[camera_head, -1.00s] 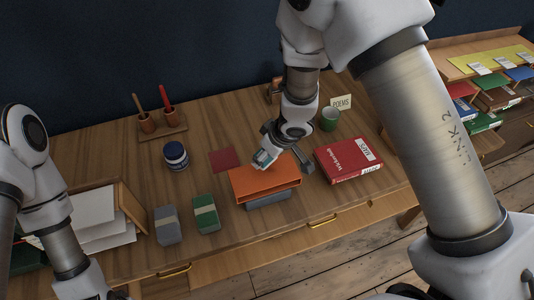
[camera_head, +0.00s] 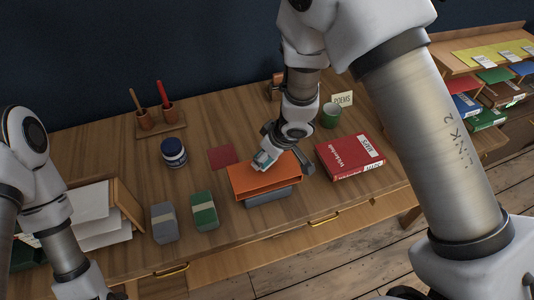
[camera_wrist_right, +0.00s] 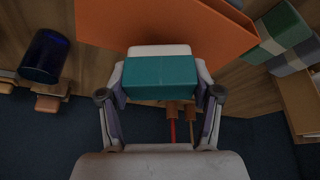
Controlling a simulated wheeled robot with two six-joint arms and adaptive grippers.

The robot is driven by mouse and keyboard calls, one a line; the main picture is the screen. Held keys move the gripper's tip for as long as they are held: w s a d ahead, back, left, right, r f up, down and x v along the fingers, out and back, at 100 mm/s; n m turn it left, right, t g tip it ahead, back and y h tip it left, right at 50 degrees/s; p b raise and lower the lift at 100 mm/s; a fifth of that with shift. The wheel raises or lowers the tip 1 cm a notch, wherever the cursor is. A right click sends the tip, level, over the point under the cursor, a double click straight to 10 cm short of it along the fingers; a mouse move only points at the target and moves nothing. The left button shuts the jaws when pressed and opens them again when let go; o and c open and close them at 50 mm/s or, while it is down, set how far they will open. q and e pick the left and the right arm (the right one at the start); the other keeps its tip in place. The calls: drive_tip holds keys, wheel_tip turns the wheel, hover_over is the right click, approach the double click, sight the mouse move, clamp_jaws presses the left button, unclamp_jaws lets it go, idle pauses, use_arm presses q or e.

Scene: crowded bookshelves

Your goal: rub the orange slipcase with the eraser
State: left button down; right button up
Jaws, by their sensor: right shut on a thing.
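A red book (camera_head: 349,157) lies right of the slipcase, a grey box (camera_head: 268,197) under its front. Green (camera_head: 204,212) and grey (camera_head: 164,222) blocks stand left. A blue jar (camera_head: 174,153), a green mug (camera_head: 331,115) and a pen stand (camera_head: 160,124) are further back.

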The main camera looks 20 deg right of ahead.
sight(281, 163)
drive_tip(key=shift+f+b, duration=0.6)
drive_tip(key=shift+f, duration=0.25)
drive_tip(key=d, duration=0.3)
drive_tip(key=shift+w+d+r, duration=0.1)
drive_tip(key=shift+w+d, duration=0.05)
drive_tip(key=shift+d, duration=0.4)
drive_tip(key=shift+s+a+p, duration=0.2)
drive_tip(key=shift+a+p, duration=0.8)
drive_tip(key=shift+a, duration=0.95)
drive_tip(key=shift+f, duration=0.3)
wheel_tip(281, 163, up, 6)
drive_tip(key=p, duration=0.7)
drive_tip(key=shift+a+r, duration=0.1)
drive_tip(key=shift+r, duration=0.1)
drive_tip(key=shift+f, duration=0.15)
